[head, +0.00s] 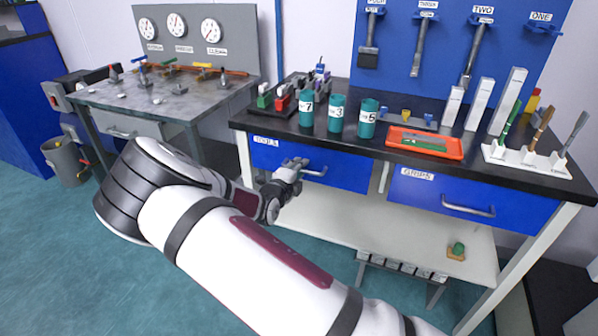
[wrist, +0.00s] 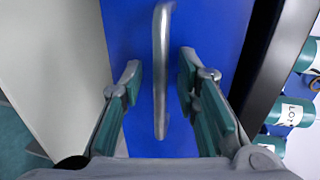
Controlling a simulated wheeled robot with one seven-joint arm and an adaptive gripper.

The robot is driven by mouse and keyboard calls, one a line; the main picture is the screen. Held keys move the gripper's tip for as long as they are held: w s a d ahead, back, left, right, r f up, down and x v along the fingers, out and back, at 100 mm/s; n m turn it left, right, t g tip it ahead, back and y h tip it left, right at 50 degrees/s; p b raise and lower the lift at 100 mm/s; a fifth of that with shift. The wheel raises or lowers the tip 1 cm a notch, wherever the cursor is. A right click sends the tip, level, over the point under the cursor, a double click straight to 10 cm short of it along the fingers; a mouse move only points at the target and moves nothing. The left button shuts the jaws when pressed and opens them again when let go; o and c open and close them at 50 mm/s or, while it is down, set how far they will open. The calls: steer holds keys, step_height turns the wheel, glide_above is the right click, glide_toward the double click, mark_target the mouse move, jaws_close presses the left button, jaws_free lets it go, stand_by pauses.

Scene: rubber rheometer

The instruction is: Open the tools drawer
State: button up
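The tools drawer (head: 346,172) is the blue front at the left under the black benchtop, with a white label at its upper left. It looks closed. Its silver bar handle (head: 314,172) is partly beside my gripper (head: 290,172) in the head view. In the wrist view the handle (wrist: 161,70) runs upright between the two fingers of my gripper (wrist: 158,88), in front of the blue drawer face (wrist: 225,30). The fingers are open, one on each side of the handle, with gaps on both sides. No touching shows.
A second blue drawer (head: 470,200) with its own handle is at the right. Teal containers (head: 336,114) and an orange tray (head: 425,143) stand on the black benchtop (head: 385,150) above. A white table leg (head: 244,160) is left of the drawer. A white shelf (head: 345,225) lies below.

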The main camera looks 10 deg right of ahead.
steer(key=shift+w+d, duration=0.1)
steer(key=shift+c, duration=0.5)
jaws_close()
steer(key=f+p+v, duration=0.2)
steer(key=p+v, duration=0.1)
steer(key=v, duration=0.7)
steer(key=f+p+v, duration=0.2)
steer(key=p+v, duration=0.2)
steer(key=v, duration=0.6)
steer(key=s+f+p+v, duration=0.1)
steer(key=p+v, duration=0.3)
steer(key=v, duration=0.7)
steer(key=shift+a+f, duration=0.35)
steer(key=shift+f, duration=0.4)
steer(key=shift+o, duration=0.5)
jaws_free()
